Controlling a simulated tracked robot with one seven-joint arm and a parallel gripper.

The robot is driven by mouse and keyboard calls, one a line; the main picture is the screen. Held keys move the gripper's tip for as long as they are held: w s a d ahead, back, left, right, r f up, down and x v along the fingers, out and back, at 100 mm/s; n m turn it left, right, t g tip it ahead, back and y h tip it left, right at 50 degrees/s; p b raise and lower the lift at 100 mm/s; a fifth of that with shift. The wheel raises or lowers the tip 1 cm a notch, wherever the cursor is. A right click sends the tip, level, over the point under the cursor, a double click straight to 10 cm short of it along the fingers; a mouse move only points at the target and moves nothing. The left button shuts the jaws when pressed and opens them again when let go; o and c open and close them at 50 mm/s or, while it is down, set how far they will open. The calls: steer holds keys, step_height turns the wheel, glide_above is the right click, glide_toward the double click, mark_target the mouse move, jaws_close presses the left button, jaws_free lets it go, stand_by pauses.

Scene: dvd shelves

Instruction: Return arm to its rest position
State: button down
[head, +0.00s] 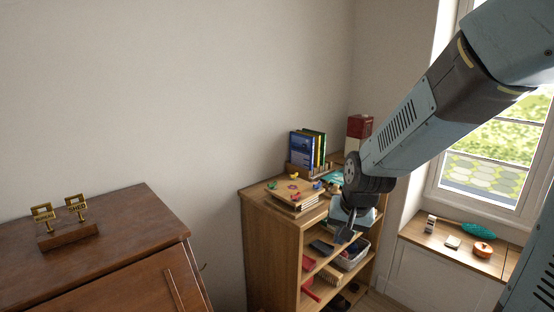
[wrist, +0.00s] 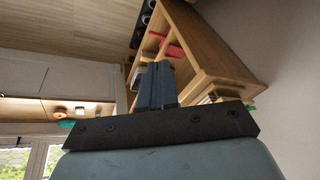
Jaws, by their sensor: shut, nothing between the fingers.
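My arm reaches down from the upper right of the head view, in front of the wooden shelf (head: 272,250). My gripper (head: 343,236) points down before the right part of the shelf's open front. In the wrist view, the gripper's dark fingers (wrist: 157,84) are together, with nothing seen between them. The fingers hide part of the shelf. The shelf also shows in the wrist view (wrist: 215,55).
A grey bin (head: 352,260) sits inside. A brown desk (head: 130,225) stands left. A window sill (head: 440,236) holds an orange object (head: 482,249).

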steer(key=s+d+r+n+t, duration=0.1)
steer(key=s+d+r, duration=0.3)
steer(key=s+r, duration=0.3)
steer(key=s+d+r+n+t+h, duration=0.1)
steer(key=s+d+r, duration=0.3)
steer(key=s+r, duration=0.4)
steer(key=shift+r+n, duration=0.2)
steer(key=shift+n, duration=0.1)
